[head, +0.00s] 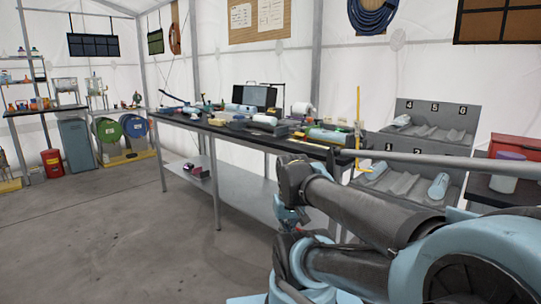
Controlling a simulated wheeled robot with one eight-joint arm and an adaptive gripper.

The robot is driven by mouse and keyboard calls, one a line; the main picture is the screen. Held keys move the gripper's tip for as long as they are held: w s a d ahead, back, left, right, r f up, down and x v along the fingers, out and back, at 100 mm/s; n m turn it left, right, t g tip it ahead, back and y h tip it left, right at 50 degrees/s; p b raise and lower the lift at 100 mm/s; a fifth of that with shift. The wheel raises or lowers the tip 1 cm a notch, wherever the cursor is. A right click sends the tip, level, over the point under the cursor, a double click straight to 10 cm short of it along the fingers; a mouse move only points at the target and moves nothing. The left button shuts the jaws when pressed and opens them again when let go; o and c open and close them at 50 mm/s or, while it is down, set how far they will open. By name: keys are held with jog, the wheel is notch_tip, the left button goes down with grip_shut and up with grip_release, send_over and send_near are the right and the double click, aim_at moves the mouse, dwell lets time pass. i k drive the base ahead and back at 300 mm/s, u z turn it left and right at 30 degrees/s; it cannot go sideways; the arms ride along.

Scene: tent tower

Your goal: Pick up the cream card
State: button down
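I cannot pick out the cream card for certain. Many small items lie on the black-topped workbench (168,116), and they are too small to tell apart from here. My folded arm fills the lower right of the head view. I cannot make out my gripper's fingers, so I cannot see what it holds. My arm hides part of the floor and the bench's near right end.
A grey bin rack (436,113) with numbered slots stands right of the bench. A red box (515,146) sits at the far right. The grey floor (110,235) at left is clear.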

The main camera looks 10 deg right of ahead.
aim_at(327, 119)
jog(key=k, duration=0.6)
jog(key=z, duration=0.5)
jog(key=i, duration=1.2)
jog(key=z, duration=2.95)
jog(key=k, duration=0.75)
